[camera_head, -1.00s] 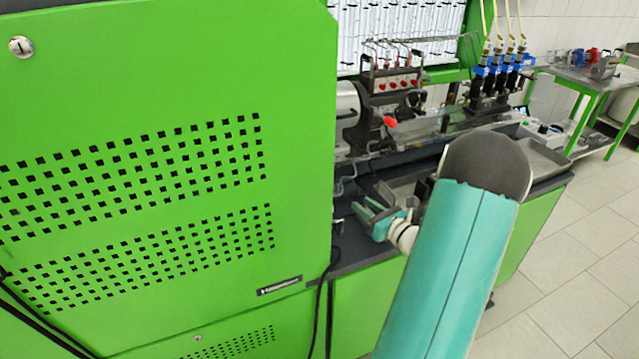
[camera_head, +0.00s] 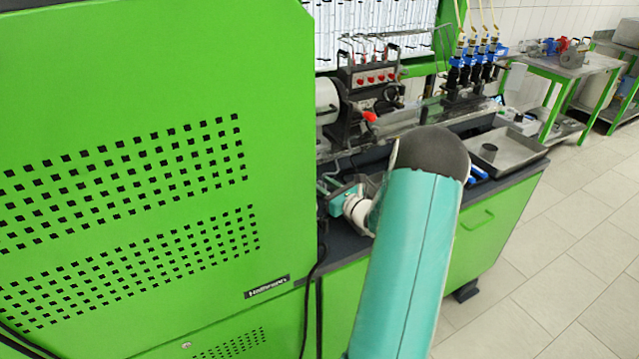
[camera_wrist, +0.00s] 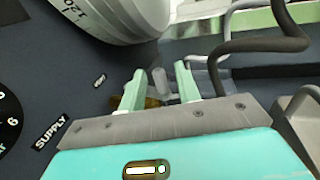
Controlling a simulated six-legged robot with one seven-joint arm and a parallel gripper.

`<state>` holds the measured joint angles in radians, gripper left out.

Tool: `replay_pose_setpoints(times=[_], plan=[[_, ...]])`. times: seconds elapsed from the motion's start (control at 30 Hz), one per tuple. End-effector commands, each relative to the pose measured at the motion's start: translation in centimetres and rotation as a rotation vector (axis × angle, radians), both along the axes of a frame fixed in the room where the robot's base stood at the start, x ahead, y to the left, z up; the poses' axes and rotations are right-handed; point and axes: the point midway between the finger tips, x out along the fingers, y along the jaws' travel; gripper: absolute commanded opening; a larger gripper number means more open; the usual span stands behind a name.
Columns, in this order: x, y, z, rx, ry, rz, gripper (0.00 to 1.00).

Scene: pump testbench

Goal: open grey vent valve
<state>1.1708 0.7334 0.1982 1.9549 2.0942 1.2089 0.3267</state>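In the wrist view, a small grey upright piece (camera_wrist: 160,80), which looks like the grey vent valve's handle, stands over a brass-coloured fitting (camera_wrist: 152,102). My gripper (camera_wrist: 159,77) is open, with one pale green finger on each side of the grey piece. A gap shows on both sides, so the fingers do not appear to touch it. In the head view my gripper (camera_head: 334,186) is over the dark bench top beside the green cabinet, and the valve cannot be made out there.
A large white cylinder (camera_wrist: 125,15) hangs close above the fingers. A dark hose (camera_wrist: 260,45) runs at the right. A black dial (camera_wrist: 8,120) and a SUPPLY label (camera_wrist: 52,131) lie at the left. The green cabinet (camera_head: 150,170) stands left of my arm. A metal tray (camera_head: 505,150) is at right.

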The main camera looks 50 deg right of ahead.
Motion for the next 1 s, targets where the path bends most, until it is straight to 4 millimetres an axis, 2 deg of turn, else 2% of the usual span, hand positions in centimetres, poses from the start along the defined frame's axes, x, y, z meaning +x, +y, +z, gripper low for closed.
replay_pose_setpoints(times=[0.1,0.2,0.47,0.63,1.0], plan=[[1.5,0.1,0.0,0.0,0.0,0.003,0.33],[2.1,0.0,0.0,0.001,-0.001,0.002,0.33],[2.2,0.0,0.0,0.001,0.0,0.001,0.33],[2.2,0.0,0.0,0.001,0.0,0.001,0.0],[2.5,-0.3,0.1,-0.002,-0.003,0.052,0.0]])
